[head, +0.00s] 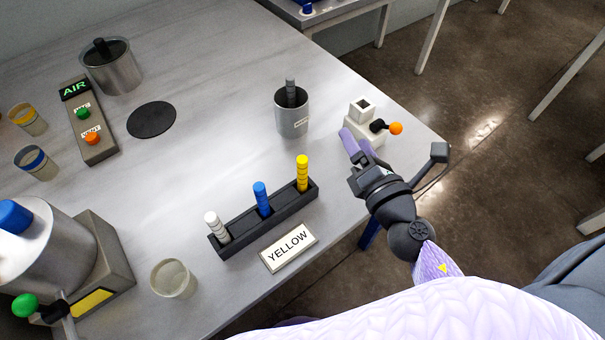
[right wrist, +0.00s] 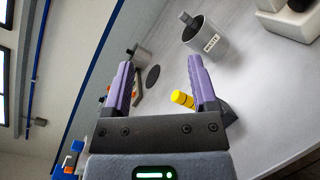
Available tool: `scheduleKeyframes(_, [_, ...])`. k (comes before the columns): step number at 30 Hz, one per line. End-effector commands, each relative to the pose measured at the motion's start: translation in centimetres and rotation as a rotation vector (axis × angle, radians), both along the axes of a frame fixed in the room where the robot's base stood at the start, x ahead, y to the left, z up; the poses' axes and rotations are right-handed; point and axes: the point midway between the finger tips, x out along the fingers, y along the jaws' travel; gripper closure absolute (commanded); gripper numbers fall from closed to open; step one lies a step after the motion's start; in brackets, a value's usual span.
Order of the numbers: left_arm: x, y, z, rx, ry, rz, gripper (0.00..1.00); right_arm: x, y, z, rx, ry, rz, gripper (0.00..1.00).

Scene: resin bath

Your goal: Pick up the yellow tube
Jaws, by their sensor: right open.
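The yellow tube (head: 302,174) stands upright in the right end of a black rack (head: 241,232) on the table. A blue tube (head: 262,197) and a white tube (head: 217,227) stand in the same rack to its left. My right gripper (head: 350,140) is open and empty, to the right of and beyond the yellow tube in the head view. In the right wrist view the yellow tube (right wrist: 182,99) shows between the open purple fingers (right wrist: 158,78), nearer the right finger and farther out. The rack is mostly hidden there. My left gripper is not in view.
A waste cup (head: 291,115) with a dark tube stands behind the rack. A white block with an orange knob (head: 396,128) stands close to my right gripper. A YELLOW sign (head: 289,248) lies before the rack. A clear cup (head: 172,279) is left of it.

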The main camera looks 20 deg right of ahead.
Motion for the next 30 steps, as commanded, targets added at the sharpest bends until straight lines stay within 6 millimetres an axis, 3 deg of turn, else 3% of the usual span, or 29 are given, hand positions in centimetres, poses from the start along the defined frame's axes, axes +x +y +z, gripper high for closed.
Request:
scheduleKeyframes(3, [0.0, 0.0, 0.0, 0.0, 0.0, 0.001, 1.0, -0.4, 3.0, -4.0, -0.542, 0.058, 0.328, 0.25])
scheduleKeyframes(7, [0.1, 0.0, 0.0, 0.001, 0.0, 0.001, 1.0, -1.7, 3.8, -8.0, -0.85, 0.134, 0.549, 0.25])
scheduleKeyframes(23, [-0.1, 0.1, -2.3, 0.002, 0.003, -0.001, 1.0, 5.5, 7.4, -12.8, -0.897, 0.149, 0.59, 0.25])
scheduleKeyframes(30, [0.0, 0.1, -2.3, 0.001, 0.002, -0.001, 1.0, 6.1, 7.7, -12.9, -0.899, 0.15, 0.591, 0.25])
